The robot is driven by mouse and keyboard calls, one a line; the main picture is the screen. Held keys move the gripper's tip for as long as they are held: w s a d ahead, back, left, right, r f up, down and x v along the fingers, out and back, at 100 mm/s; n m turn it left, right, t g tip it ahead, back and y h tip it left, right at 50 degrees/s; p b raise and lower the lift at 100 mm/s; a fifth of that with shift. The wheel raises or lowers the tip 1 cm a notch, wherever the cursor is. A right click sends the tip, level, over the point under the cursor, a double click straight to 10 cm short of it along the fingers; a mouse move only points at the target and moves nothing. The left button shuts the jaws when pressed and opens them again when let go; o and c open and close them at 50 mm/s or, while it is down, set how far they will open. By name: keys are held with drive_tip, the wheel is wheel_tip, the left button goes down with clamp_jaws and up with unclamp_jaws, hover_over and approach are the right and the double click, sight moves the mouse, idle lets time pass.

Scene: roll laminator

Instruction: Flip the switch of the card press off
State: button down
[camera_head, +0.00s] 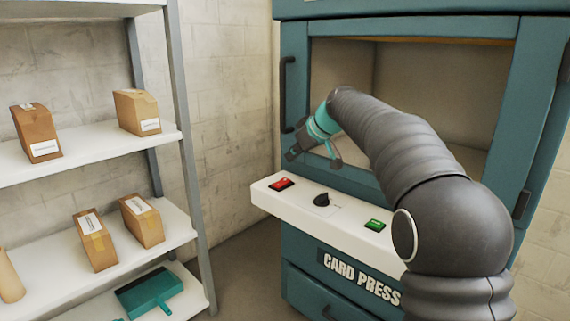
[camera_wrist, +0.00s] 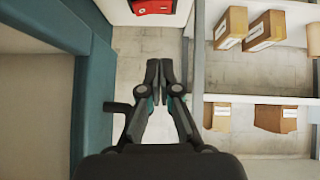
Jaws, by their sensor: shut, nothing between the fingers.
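The card press (camera_head: 360,263) is a teal cabinet with a lettered front and a window-like opening. Its white control panel (camera_head: 325,219) carries a red switch (camera_head: 281,184) at the left, a black knob (camera_head: 321,199) in the middle and a green switch (camera_head: 375,225) at the right. My gripper (camera_head: 292,154) is shut and empty, above and apart from the panel's left end. In the wrist view the closed fingers (camera_wrist: 159,72) point toward the red switch (camera_wrist: 152,6), which is partly cut off at the top edge. I cannot tell the switch's position.
A shelf rack (camera_head: 92,143) with several brown boxes stands at the left. A teal dustpan-like item (camera_head: 150,293) lies on its low shelf. A black handle (camera_head: 287,94) sticks out at the press's left edge. Bare floor shows between rack and press.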

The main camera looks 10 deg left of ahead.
drive_tip(key=shift+v, duration=1.65)
drive_tip(key=s+d+f+m+h, duration=0.25)
drive_tip(key=s+d, duration=0.45)
drive_tip(key=s, duration=0.4)
drive_tip(key=s+d+f+m+h, duration=0.1)
drive_tip(key=s+d+m, duration=0.3)
drive_tip(key=s+d, duration=0.55)
drive_tip(key=s+d+f+m+h, duration=0.1)
drive_tip(key=s+d+f+m, duration=0.1)
drive_tip(key=s+f, duration=0.4)
drive_tip(key=s+d+f+m+h, duration=0.2)
drive_tip(key=s+f, duration=0.5)
drive_tip(key=s, duration=0.9)
drive_tip(key=shift+d+f+m, duration=0.15)
drive_tip(key=shift+d+m, duration=0.3)
drive_tip(key=shift+d, duration=0.7)
